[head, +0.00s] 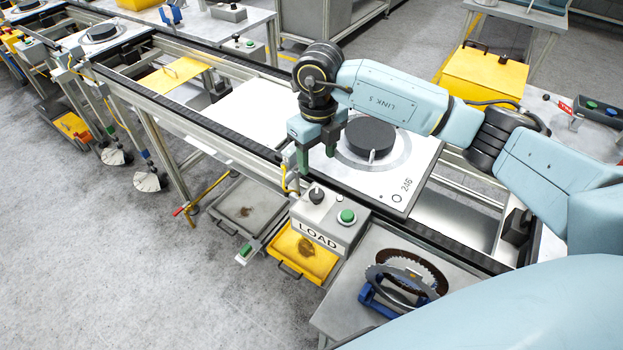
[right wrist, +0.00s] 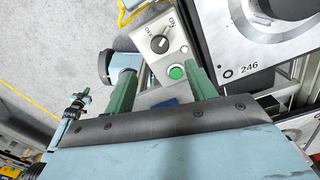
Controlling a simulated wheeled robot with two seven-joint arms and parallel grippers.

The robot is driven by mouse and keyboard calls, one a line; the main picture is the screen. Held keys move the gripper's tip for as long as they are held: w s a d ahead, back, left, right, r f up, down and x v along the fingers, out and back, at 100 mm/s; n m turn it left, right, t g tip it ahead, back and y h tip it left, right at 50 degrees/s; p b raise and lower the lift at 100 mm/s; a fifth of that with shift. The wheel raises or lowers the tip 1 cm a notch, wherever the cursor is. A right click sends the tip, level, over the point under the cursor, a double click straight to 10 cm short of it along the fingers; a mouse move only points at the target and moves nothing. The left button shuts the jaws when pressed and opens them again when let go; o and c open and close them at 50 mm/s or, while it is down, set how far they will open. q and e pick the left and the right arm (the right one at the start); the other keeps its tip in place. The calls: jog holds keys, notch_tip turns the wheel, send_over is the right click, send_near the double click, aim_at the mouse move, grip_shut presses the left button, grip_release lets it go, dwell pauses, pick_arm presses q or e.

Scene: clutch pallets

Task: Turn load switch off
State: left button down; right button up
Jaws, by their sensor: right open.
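The load switch is a black rotary knob (head: 316,195) on top of a grey control box (head: 326,217) labelled LOAD, beside a green button (head: 347,216). In the right wrist view the knob (right wrist: 160,44) sits above the green button (right wrist: 176,72), with small lettering around it. I cannot tell for sure which setting it points to. My right gripper (head: 317,158) is open and empty above the box, its green fingers pointing down. In the right wrist view its fingers (right wrist: 161,76) stand apart on either side of the box, and the knob is visible beyond them.
A pallet marked 246 (head: 397,184) with a black disc (head: 370,138) stands on the conveyor close behind the gripper. A yellow tray (head: 303,255) sits below the box. A side table (head: 347,300) holds clutch parts on a blue stand (head: 378,302).

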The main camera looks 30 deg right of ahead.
send_over(317, 193)
jog(key=f, duration=0.5)
jog(key=shift+s+a+f+p, duration=0.1)
jog(key=shift+s+f+p, duration=0.1)
jog(key=shift+f+p, duration=0.2)
notch_tip(317, 193, down, 5)
jog(key=shift+w+r, duration=0.1)
jog(key=shift+f, duration=0.45)
jog(key=shift+c, duration=0.4)
pick_arm(q)
jog(key=shift+s+r, duration=0.15)
jog(key=shift+r, duration=0.4)
pick_arm(e)
jog(key=shift+w, duration=0.1)
jog(key=c, duration=0.9)
